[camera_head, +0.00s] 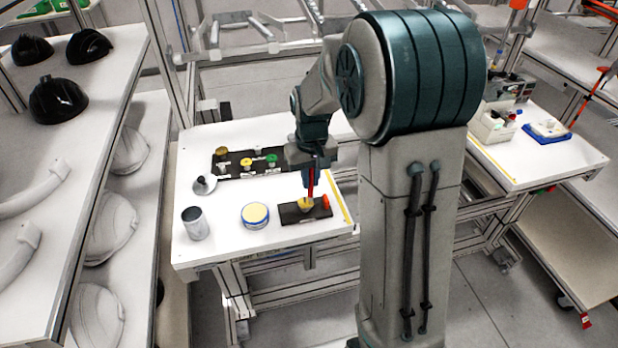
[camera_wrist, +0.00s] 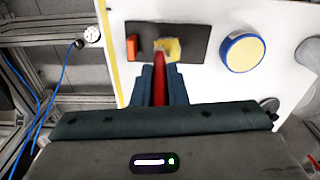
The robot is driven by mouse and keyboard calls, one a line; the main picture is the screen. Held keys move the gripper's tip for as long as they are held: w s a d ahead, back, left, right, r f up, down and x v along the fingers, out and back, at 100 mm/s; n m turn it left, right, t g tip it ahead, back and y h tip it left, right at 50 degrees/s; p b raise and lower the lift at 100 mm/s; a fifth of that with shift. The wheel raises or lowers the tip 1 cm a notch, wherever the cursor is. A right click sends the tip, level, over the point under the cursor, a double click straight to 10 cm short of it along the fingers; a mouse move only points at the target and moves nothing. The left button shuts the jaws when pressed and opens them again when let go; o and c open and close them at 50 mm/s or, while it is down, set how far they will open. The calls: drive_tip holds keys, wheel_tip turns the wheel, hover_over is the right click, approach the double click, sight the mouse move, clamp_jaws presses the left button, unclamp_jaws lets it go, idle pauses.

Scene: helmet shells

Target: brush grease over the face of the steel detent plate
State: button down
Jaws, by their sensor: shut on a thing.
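My gripper (camera_head: 309,182) is shut on a red-handled brush (camera_head: 311,188), held pointing down over the front right of the white table. The brush also shows in the wrist view (camera_wrist: 159,88), between the blue fingers. Its tip meets a yellowish patch on a dark block (camera_head: 288,214), which also shows in the wrist view (camera_wrist: 196,34). Part of the patch (camera_wrist: 174,48) is hidden by the brush, and I cannot tell bare steel from grease there. An orange part (camera_wrist: 131,47) sits at the block's end. A blue-rimmed tin of pale yellow grease (camera_head: 255,215) stands left of the block.
A metal cup (camera_head: 195,224) stands at the table's front left, with a round lid with a dark knob (camera_head: 204,185) behind it. A black rack (camera_head: 230,170) with several coloured knobs lies farther back. A shelf with helmet shells (camera_head: 58,98) is at the left.

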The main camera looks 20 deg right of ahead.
drive_tip(key=shift+w+d, duration=0.1)
drive_tip(key=shift+w, duration=0.1)
drive_tip(key=shift+w+r, duration=0.1)
drive_tip(key=shift+w, duration=0.1)
drive_tip(key=shift+w, duration=0.15)
drive_tip(key=shift+w, duration=0.2)
drive_tip(key=shift+w+a, duration=0.1)
drive_tip(key=shift+a, duration=0.1)
drive_tip(key=shift+w+a+p, duration=0.15)
drive_tip(key=shift+p, duration=0.15)
